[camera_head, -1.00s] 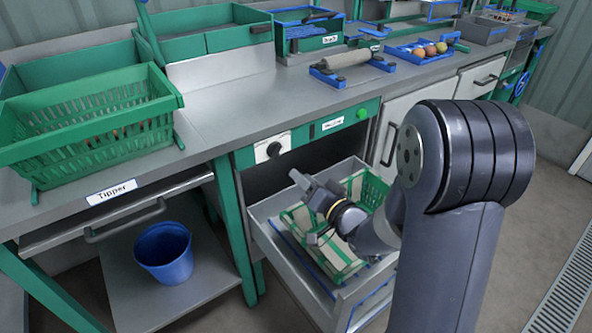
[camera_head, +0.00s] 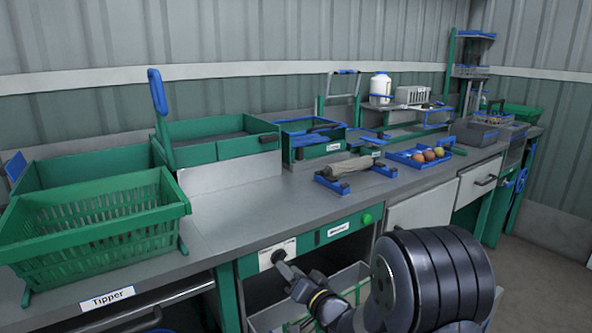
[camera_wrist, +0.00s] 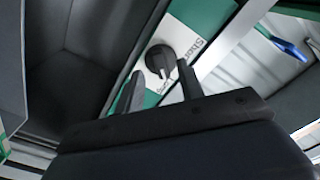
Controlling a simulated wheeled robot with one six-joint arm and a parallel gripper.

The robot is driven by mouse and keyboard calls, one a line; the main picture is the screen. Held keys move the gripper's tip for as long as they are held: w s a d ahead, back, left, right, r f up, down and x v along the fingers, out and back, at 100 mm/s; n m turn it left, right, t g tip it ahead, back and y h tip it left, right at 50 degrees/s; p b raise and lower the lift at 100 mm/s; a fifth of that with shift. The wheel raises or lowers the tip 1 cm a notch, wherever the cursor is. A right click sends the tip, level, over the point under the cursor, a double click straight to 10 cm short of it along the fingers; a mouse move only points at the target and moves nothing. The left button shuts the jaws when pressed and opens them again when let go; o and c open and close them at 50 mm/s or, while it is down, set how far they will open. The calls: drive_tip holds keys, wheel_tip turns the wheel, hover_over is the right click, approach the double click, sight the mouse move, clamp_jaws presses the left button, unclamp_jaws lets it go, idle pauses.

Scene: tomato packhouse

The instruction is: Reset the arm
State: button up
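My gripper (camera_head: 279,258) is at the bottom middle of the head view, at the end of my dark arm. It is in front of the white panel with the black knob (camera_head: 265,262) on the green bench front. In the wrist view my gripper (camera_wrist: 158,72) shows two dark fingers spread apart with nothing between them. The knob (camera_wrist: 158,58) on its white plate appears beyond the fingertips; the distance between them cannot be told.
Below the panel an open drawer (camera_head: 268,322) holds a green basket, partly hidden by my arm. On the bench are a green crate (camera_head: 95,228), a roller (camera_head: 352,168) on blue supports and a blue tray of tomatoes (camera_head: 405,157). Some worktop between them is clear.

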drive_tip(key=x, duration=0.2)
drive_tip(key=shift+w+a, duration=0.15)
drive_tip(key=shift+w, duration=0.05)
drive_tip(key=v, duration=1)
drive_tip(key=x, duration=1)
drive_tip(key=shift+s+d+n+b, duration=0.5)
drive_tip(key=shift+s+n+b, duration=0.15)
drive_tip(key=shift+n, duration=2.05)
drive_tip(key=shift+s+d+n+b, duration=0.55)
drive_tip(key=shift+n+b, duration=0.15)
drive_tip(key=shift+n, duration=2)
drive_tip(key=shift+s+d+n+b, duration=0.5)
drive_tip(key=shift+s+n+b, duration=0.15)
drive_tip(key=shift+n, duration=2.05)
drive_tip(key=shift+r, duration=0.1)
